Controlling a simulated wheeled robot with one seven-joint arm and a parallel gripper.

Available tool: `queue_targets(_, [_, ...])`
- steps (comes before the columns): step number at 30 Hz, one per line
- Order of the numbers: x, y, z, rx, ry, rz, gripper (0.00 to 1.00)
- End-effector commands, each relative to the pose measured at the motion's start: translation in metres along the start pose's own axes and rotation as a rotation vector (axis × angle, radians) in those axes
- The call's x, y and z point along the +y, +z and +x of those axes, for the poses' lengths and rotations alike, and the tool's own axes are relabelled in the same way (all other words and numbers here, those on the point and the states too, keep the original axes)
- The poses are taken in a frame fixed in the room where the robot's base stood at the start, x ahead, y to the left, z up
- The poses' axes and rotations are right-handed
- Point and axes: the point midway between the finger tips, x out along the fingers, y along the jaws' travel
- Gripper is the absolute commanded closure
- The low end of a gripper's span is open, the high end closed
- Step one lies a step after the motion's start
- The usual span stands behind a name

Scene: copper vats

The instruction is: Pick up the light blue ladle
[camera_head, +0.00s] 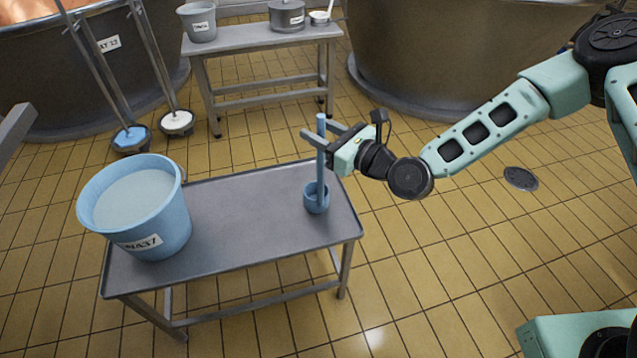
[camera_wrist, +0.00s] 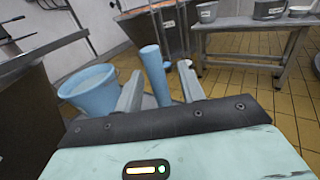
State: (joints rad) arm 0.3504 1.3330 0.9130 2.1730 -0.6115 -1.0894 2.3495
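The light blue ladle (camera_head: 321,165) stands upright on the grey metal table, its bowl (camera_head: 316,199) resting near the right end of the top. In the wrist view its handle (camera_wrist: 154,73) rises between my fingers. My gripper (camera_head: 318,133) is open at the upper part of the handle, with one finger on each side. The wrist view also shows my gripper (camera_wrist: 160,72) with gaps between the handle and both fingers. The lower handle and bowl are hidden in the wrist view.
The grey table (camera_head: 240,230) also holds a light blue bucket (camera_head: 160,220) of pale liquid at its left end. A bench (camera_head: 265,40) with pots stands behind. Copper vats (camera_head: 460,50) and two long-handled ladles (camera_head: 130,138) are at the back.

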Motion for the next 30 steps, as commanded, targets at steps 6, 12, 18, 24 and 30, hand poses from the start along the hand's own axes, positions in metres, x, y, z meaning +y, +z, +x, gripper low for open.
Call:
queue_targets(6, [0.000, 0.000, -0.001, 0.000, 0.000, 0.000, 0.86])
queue_targets(12, [0.000, 0.000, -0.001, 0.000, 0.001, 0.000, 1.00])
queue_targets(18, [0.000, 0.003, -0.001, -0.001, 0.000, 0.000, 1.00])
queue_targets(24, [0.000, 0.034, -0.001, -0.004, 0.000, 0.000, 1.00])
queue_targets(30, [-0.001, 0.073, -0.001, -0.003, 0.000, -0.001, 1.00])
